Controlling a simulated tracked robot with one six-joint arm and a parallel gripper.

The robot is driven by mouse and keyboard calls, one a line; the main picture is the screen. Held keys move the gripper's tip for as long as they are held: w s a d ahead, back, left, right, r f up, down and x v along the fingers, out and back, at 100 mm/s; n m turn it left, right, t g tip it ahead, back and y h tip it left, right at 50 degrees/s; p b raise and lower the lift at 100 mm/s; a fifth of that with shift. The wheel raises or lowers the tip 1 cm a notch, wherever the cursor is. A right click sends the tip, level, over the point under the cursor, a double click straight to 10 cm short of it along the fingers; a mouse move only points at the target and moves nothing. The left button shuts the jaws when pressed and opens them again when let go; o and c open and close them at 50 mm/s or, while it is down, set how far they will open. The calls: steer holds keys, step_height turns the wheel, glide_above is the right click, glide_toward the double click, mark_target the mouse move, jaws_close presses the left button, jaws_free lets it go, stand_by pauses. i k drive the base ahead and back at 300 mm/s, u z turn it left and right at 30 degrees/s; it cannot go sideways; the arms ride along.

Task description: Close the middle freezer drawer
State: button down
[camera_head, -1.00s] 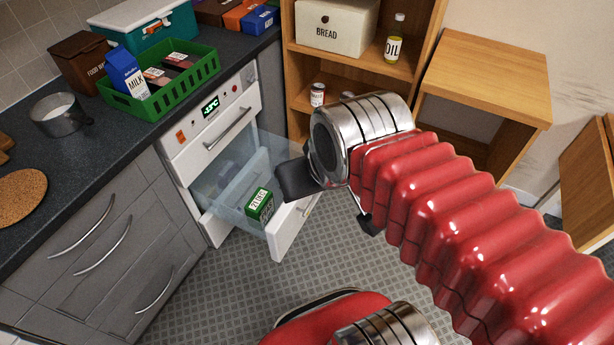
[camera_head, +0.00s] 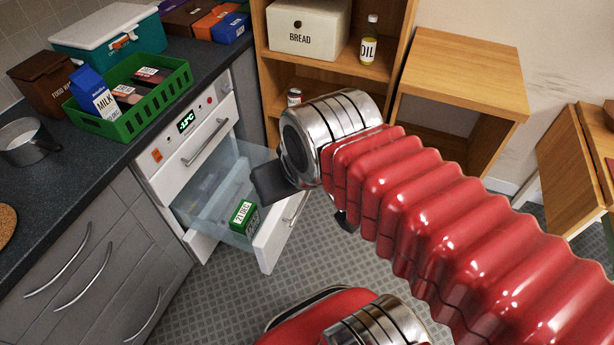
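The freezer (camera_head: 165,178) is built in under the dark counter. Its middle drawer (camera_head: 272,248) is pulled well out, with clear sides and a white front. A green box (camera_head: 243,216), its label partly readable, lies in it. The white front above it, with a bar handle (camera_head: 206,142), is shut. My gripper (camera_head: 307,203) is over the outer end of the open drawer.
A wooden shelf with a bread box (camera_head: 309,27) and an oil bottle (camera_head: 369,42) stands behind. A green basket (camera_head: 150,112) and a pot (camera_head: 27,141) are on the counter. Grey tiled floor (camera_head: 205,300) is free left of the drawer front.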

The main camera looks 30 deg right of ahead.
mark_target(269, 243)
steer(key=i, duration=0.85)
steer(key=u, duration=0.05)
